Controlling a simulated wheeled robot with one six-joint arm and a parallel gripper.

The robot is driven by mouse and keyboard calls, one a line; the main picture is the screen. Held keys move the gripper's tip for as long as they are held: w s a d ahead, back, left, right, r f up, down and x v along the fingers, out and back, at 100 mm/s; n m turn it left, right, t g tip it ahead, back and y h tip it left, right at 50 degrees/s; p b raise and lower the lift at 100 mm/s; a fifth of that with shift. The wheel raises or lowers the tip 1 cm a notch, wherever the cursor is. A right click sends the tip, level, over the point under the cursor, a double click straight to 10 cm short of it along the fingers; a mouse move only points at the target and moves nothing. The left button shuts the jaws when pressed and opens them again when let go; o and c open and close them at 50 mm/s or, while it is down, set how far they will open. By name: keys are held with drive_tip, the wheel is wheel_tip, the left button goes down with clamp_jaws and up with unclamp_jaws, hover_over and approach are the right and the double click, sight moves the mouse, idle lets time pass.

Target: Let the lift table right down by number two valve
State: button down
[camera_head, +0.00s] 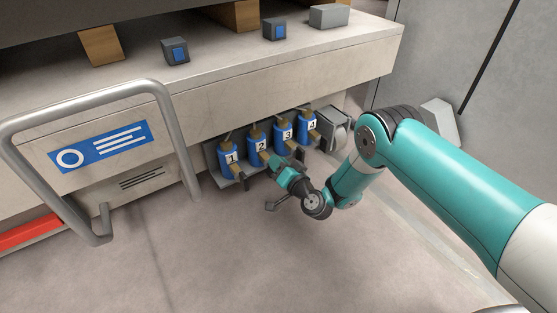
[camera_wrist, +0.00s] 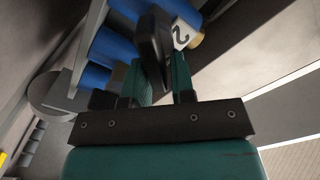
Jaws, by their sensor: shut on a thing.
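Several blue valves with number plates stand in a row low on the machine's side in the head view. Valve two (camera_head: 258,143) is second from the left, between valve one (camera_head: 229,158) and valve three (camera_head: 283,131). Valve four (camera_head: 307,125) is at the right end. My gripper (camera_head: 276,163) is at the front of valve two. In the wrist view, the plate "2" (camera_wrist: 180,33) shows beyond the fingers, and a dark lever (camera_wrist: 153,45) stands between them. My gripper is shut on this lever. The valve's lower part is partly hidden by my gripper. I cannot clearly identify the lift table.
A bent grey tube rail (camera_head: 180,145) sticks out at the left, by a blue sign (camera_head: 100,147). A grey motor-like unit (camera_head: 336,130) stands right of valve four. Small boxes with blue faces (camera_head: 176,52) sit on the ledge above. The floor in front is clear.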

drive_tip(key=m, duration=0.4)
drive_tip(key=shift+w+f, duration=0.2)
drive_tip(key=shift+w, duration=0.2)
drive_tip(key=shift+w+d+f+m, duration=0.1)
drive_tip(key=shift+f+m, duration=0.1)
drive_tip(key=shift+m, duration=1.1)
drive_tip(key=shift+f+m, duration=0.2)
drive_tip(key=shift+m, duration=1.1)
